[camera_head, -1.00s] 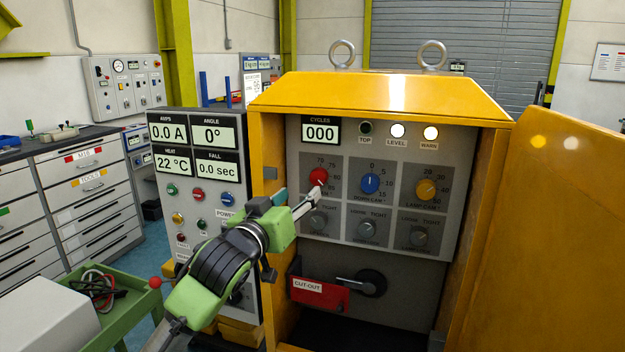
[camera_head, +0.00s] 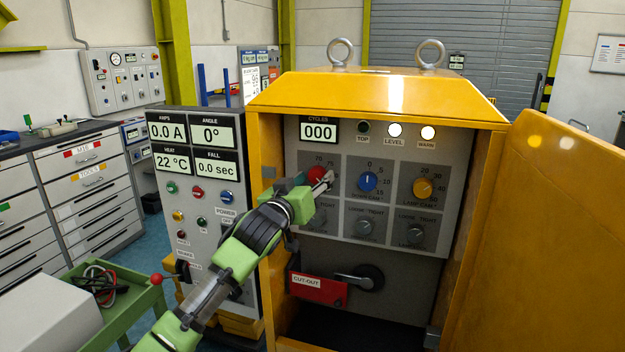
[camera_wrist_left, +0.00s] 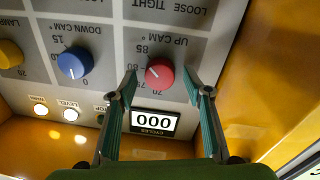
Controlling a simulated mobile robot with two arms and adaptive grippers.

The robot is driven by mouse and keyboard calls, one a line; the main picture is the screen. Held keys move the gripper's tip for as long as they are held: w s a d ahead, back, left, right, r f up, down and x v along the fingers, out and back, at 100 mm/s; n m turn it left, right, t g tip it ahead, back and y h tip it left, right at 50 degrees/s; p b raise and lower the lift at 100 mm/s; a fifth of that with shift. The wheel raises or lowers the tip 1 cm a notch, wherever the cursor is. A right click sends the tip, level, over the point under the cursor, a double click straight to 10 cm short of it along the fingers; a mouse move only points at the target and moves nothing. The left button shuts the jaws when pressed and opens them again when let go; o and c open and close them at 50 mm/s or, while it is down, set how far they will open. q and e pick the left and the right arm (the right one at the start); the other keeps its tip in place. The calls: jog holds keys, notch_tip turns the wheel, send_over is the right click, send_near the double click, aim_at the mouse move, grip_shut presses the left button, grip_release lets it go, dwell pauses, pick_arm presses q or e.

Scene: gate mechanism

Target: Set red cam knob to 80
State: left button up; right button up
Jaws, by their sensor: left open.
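The red cam knob (camera_head: 316,174) is at the upper left of the grey panel in the head view, partly covered by my gripper. My left gripper (camera_head: 325,181) is open in front of it. In the left wrist view the panel appears upside down. There the red knob (camera_wrist_left: 160,72) lies between the two spread fingertips of my left gripper (camera_wrist_left: 160,80), with visible gaps on both sides. The label UP CAM and the numbers 85 and 70 show around the knob. Its exact setting is hard to read. My right gripper is not in view.
A blue knob (camera_head: 368,182) and a yellow knob (camera_head: 422,188) sit to the right. Grey loose/tight knobs (camera_head: 364,228) are below. A red CUT-OUT plate (camera_head: 318,289) is lower down. The yellow cabinet door (camera_head: 545,230) stands open at right.

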pick_arm(q)
jog(key=c, duration=1.1)
jog(key=shift+n, duration=1.1)
jog(key=shift+d+n+p, duration=0.1)
jog(key=shift+n+p, duration=0.45)
jog(key=shift+n, duration=0.65)
jog(key=n+p, duration=0.2)
jog(key=n, duration=0.2)
jog(key=shift+f+t, duration=0.1)
jog(key=shift+t, duration=0.2)
jog(key=shift+n, duration=0.4)
